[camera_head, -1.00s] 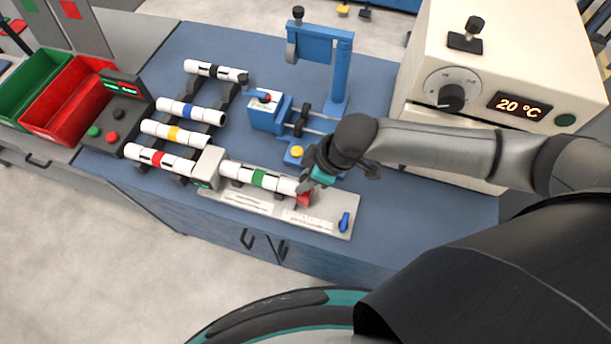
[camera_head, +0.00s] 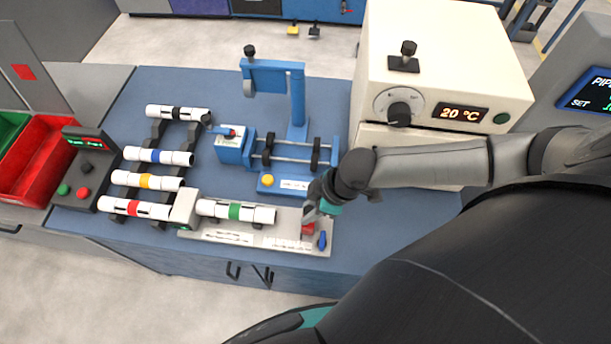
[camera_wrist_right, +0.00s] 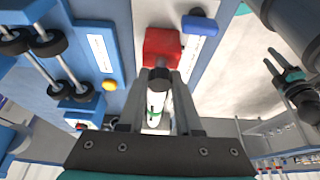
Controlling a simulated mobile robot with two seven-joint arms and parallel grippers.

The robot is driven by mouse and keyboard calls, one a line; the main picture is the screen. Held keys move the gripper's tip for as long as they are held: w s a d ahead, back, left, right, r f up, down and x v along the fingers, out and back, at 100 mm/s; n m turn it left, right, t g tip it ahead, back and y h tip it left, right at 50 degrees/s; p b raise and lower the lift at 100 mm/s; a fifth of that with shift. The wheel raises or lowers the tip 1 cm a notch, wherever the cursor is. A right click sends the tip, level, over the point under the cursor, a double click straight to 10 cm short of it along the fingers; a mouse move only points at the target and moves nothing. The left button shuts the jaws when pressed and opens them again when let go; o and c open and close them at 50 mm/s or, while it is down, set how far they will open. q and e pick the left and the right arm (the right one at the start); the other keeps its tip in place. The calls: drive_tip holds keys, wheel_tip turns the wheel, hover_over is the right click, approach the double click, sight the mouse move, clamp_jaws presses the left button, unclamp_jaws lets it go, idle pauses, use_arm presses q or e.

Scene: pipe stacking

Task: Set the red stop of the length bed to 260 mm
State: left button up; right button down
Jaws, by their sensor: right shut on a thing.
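The red stop (camera_head: 307,229) sits on the right part of the grey length bed (camera_head: 215,237), close to the blue lever (camera_head: 322,241). My right gripper (camera_head: 308,213) is over the stop. In the right wrist view the fingers (camera_wrist_right: 158,80) are shut on the dark knob on top of the red stop (camera_wrist_right: 162,47). A green-banded white pipe (camera_head: 235,210) lies on the bed, its right end apart from the stop. The scale marks are too small to read. My left gripper (camera_wrist_right: 270,61) shows in the right wrist view, open and empty, away from the bed.
White pipes with red, yellow, blue and black bands (camera_head: 177,113) lie on a rack at left. A blue fixture (camera_head: 232,148) stands behind the bed, a cream heater (camera_head: 450,70) showing 20 °C behind right. Red bin (camera_head: 40,160) and button box (camera_head: 85,175) are far left.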

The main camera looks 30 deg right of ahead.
drive_tip(key=c, duration=0.7)
unclamp_jaws()
drive_tip(key=shift+s+d, duration=0.2)
drive_tip(key=shift+d, duration=0.1)
drive_tip(key=shift+o, duration=0.5)
drive_tip(key=shift+w+a, duration=0.1)
drive_tip(key=p+v, duration=0.2)
drive_tip(key=v, duration=1.3)
drive_tip(key=shift+r, duration=0.1)
